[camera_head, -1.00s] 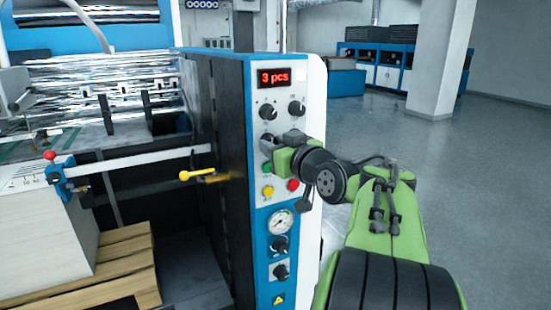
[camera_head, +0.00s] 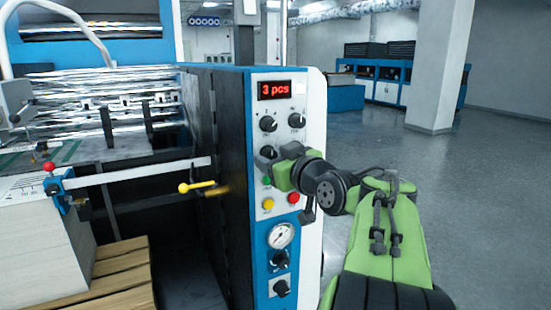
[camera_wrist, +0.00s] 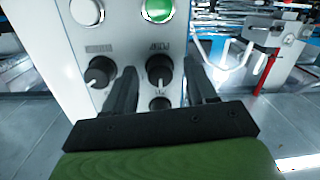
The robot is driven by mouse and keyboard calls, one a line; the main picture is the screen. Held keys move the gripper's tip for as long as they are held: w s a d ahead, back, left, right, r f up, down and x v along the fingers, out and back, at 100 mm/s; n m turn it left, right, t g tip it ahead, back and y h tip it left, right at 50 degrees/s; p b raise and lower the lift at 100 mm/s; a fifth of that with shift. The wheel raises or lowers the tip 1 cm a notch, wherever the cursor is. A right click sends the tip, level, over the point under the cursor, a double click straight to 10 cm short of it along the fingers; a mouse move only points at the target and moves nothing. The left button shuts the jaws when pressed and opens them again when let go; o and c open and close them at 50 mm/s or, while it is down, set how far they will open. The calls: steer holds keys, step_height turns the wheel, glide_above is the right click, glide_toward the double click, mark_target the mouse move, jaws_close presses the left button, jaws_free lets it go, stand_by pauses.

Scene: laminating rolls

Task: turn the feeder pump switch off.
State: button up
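The feeder pump switch (camera_wrist: 160,69) is a round dark knob with a light pointer line under a "PUMP" label in the wrist view. Its pointer points roughly downward in that view. My gripper (camera_wrist: 160,68) is open, with one dark finger on each side of this knob; I cannot tell whether either finger touches it. In the head view my gripper (camera_head: 269,162) is at the blue-edged control panel (camera_head: 261,225), just above the green button (camera_head: 267,181), and covers part of the knobs there.
Another knob (camera_wrist: 100,73) sits beside my left finger in the wrist view, and a third (camera_wrist: 160,103) lies below. Yellow (camera_head: 268,204) and red (camera_head: 293,198) buttons and a gauge (camera_head: 281,236) are lower on the panel. Open floor (camera_head: 480,180) lies to the right.

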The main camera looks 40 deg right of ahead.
steer(key=v, duration=1.5)
steer(key=shift+s, duration=0.4)
steer(key=w+a+f+n+g+y+p, duration=0.1)
steer(key=w+a+f+g+y+p, duration=0.15)
steer(key=a+f, duration=0.4)
steer(key=w+a+f+g+y+p, duration=0.1)
steer(key=w+a+f+g+y, duration=0.2)
steer(key=a, duration=0.7)
steer(key=s+a+f+g+h+p, duration=0.1)
steer(key=s+a+f+g, duration=0.4)
steer(key=s+f, duration=0.4)
steer(key=shift+s+a+f+p, duration=0.2)
steer(key=shift+s+a+p, duration=0.1)
steer(key=shift+s+a, duration=0.3)
